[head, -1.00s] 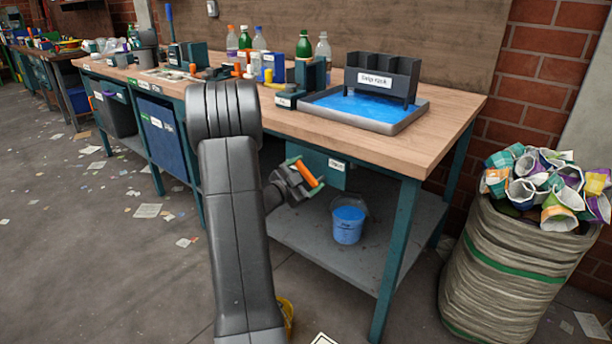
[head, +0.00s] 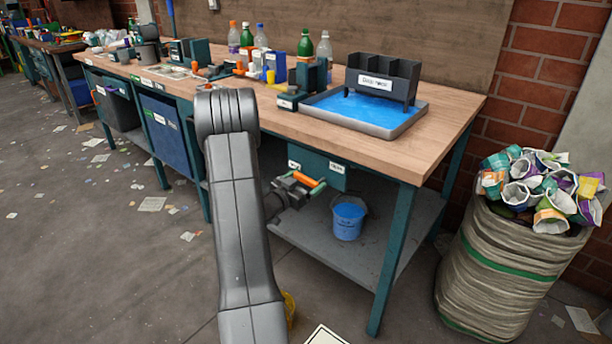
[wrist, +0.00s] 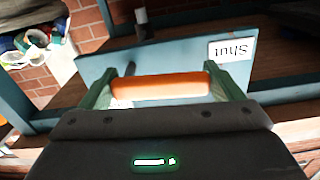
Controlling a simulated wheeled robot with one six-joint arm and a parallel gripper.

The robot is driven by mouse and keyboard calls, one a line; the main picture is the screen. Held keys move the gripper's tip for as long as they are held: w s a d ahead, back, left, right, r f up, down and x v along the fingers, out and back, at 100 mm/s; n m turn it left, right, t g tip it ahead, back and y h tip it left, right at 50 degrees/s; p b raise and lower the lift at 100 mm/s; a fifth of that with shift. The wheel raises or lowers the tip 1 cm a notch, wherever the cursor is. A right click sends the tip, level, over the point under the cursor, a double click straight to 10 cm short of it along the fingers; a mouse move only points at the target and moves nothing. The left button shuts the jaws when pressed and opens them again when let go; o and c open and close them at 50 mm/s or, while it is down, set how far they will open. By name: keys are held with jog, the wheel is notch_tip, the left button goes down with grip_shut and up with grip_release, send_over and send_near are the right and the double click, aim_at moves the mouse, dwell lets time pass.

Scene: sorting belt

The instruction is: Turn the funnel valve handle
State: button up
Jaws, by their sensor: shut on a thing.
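The orange valve handle (head: 304,179) is in front of a teal panel (head: 318,167) under the front edge of the bench. My gripper (head: 303,184) is shut on it. In the wrist view the handle (wrist: 160,86) is a bar lying crosswise, with a green finger of my gripper (wrist: 168,88) at each end. The panel (wrist: 140,62) is behind it, with an upside-down "Shut" label (wrist: 232,50). In the head view two white labels show on the panel. The funnel itself and the valve's stem cannot be made out.
A bucket of blue material (head: 348,217) stands on the lower shelf (head: 330,255) below the panel. A bench leg (head: 390,260) is to its right. A sack of crumpled packaging (head: 500,260) stands at the far right. The bench top (head: 435,145) holds a water tray (head: 395,131).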

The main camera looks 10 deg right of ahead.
jog(key=shift+f+n, duration=0.15)
jog(key=shift+n, duration=0.35)
jog(key=o, duration=1.2)
jog(key=shift+a+p, duration=0.1)
jog(key=shift+p, duration=0.2)
jog(key=p+v, duration=0.1)
jog(key=v, duration=1.2)
jog(key=shift+s+a+p, duration=0.2)
jog(key=shift+s+p, duration=0.1)
jog(key=shift+f, duration=0.1)
jog(key=b+x, duration=0.1)
jog(key=x, duration=1.2)
jog(key=shift+w+d+b, duration=0.3)
jog(key=shift+b, duration=0.05)
